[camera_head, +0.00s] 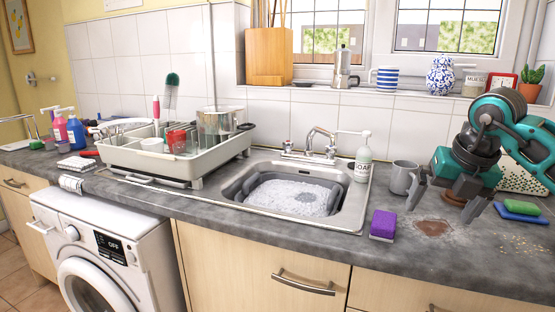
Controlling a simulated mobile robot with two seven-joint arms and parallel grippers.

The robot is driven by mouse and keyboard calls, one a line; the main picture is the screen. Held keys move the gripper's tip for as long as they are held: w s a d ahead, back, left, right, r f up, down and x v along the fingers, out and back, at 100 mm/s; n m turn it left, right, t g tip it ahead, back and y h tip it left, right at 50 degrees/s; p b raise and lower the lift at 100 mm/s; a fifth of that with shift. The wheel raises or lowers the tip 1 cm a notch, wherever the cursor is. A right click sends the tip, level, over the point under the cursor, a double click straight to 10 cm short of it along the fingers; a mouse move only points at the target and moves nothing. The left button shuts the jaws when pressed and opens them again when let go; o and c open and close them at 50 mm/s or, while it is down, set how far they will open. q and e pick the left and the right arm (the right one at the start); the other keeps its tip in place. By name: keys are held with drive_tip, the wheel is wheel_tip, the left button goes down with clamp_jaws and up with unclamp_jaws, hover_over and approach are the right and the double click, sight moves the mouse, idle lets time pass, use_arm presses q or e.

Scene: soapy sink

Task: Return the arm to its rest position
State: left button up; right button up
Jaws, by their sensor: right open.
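My right arm comes in from the right edge, teal and dark grey. Its gripper (441,205) is open and empty, pointing down above the worktop (330,255) to the right of the sink. The finger on the left is close to a grey mug (397,177) and partly overlaps it in the picture; I cannot tell whether they touch. A brown stain (433,228) lies on the worktop below the gripper. A purple sponge (382,225) stands on the worktop left of the stain. My left gripper is not in view.
The sink (357,208) holds a grey basin of foamy water. A soap bottle (364,163) stands behind its right corner. Green and blue sponges (521,208) lie at the right, near scattered crumbs (525,245). A loaded dish rack (190,172) stands left of the sink.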

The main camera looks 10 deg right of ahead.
drive_tip(key=a+f+n+g+y, duration=0.1)
drive_tip(key=a+f+n+y, duration=0.1)
drive_tip(key=a+f+y, duration=0.6)
drive_tip(key=s+a+r+m+t+y+p, duration=0.1)
drive_tip(key=s+a+m+t+y, duration=0.3)
drive_tip(key=a, duration=0.6)
drive_tip(key=s+a+r+m+y+p, duration=0.1)
drive_tip(key=a+y, duration=0.6)
drive_tip(key=a, duration=0.3)
drive_tip(key=d+f+m+t+h+p, duration=0.1)
drive_tip(key=d+f+m+t+h, duration=0.4)
drive_tip(key=m, duration=0.4)
drive_tip(key=d+f+m+t+h, duration=0.2)
drive_tip(key=f+m+t+h, duration=0.4)
drive_tip(key=m, duration=0.4)
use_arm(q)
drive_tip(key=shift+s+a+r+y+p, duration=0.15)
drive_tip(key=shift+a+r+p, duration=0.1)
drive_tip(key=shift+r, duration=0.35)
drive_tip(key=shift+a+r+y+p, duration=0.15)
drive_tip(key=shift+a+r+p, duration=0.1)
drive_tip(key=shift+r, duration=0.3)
use_arm(e)
drive_tip(key=s+d+f+m+g+h, duration=0.3)
drive_tip(key=s+f+m+g+h, duration=0.3)
drive_tip(key=s+f, duration=0.7)
wheel_tip(320, 180, down, 3)
drive_tip(key=shift+s+d+r+m+g, duration=0.15)
drive_tip(key=shift+s+m+g, duration=0.15)
drive_tip(key=shift+m+g, duration=0.15)
